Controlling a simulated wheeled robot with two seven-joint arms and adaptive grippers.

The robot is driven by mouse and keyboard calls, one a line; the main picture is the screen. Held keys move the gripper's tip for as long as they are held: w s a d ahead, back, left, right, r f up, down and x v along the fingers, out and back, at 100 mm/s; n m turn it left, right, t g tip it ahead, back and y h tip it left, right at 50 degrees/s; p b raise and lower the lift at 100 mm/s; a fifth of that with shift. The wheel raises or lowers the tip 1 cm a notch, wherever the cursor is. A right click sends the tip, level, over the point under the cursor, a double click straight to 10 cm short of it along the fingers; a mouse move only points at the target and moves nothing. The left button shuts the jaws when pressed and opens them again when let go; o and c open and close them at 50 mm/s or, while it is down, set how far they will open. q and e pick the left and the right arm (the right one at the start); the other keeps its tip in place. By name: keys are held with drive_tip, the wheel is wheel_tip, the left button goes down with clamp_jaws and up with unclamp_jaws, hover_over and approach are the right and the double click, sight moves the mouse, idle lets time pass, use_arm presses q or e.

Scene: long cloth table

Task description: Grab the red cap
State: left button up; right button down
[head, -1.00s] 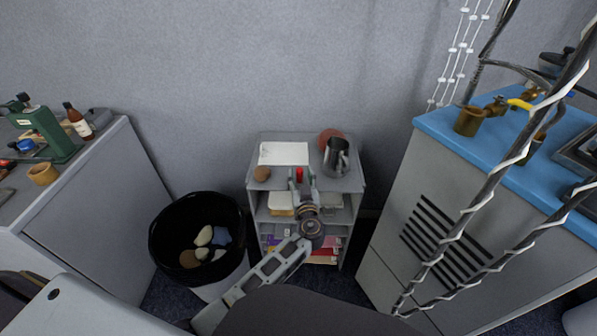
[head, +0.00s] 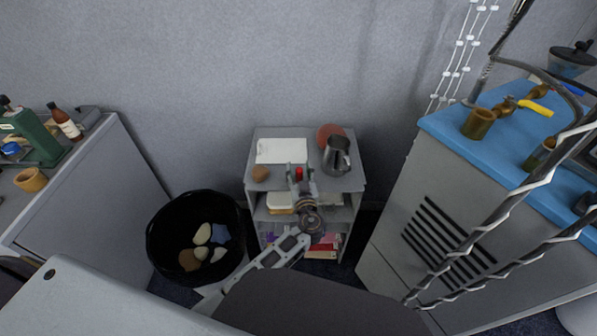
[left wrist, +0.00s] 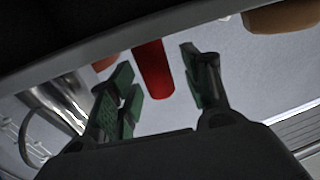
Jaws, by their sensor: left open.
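The red cap (head: 299,173) is a small red cylinder standing on the top of the small grey shelf unit (head: 349,183). My left gripper (head: 301,180) is open, with its fingertips at the front edge of that top, one on each side of the cap in the picture. In the left wrist view the red cap (left wrist: 153,69) shows between the two green-padded fingers (left wrist: 160,88), apart from both. Its lower end reaches in between the fingertips. My right gripper is not in view.
A metal pitcher (head: 337,155) stands right of the cap, with a reddish round thing (head: 329,133) behind it. A brown ball-like thing (head: 260,173) is at left, a white sheet (head: 282,151) behind. A black bin (head: 160,262) stands left; a blue-topped cabinet (head: 455,128) right.

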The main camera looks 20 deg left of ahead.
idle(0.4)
use_arm(q)
drive_tip(key=c, duration=0.9)
drive_tip(key=shift+r, duration=0.1)
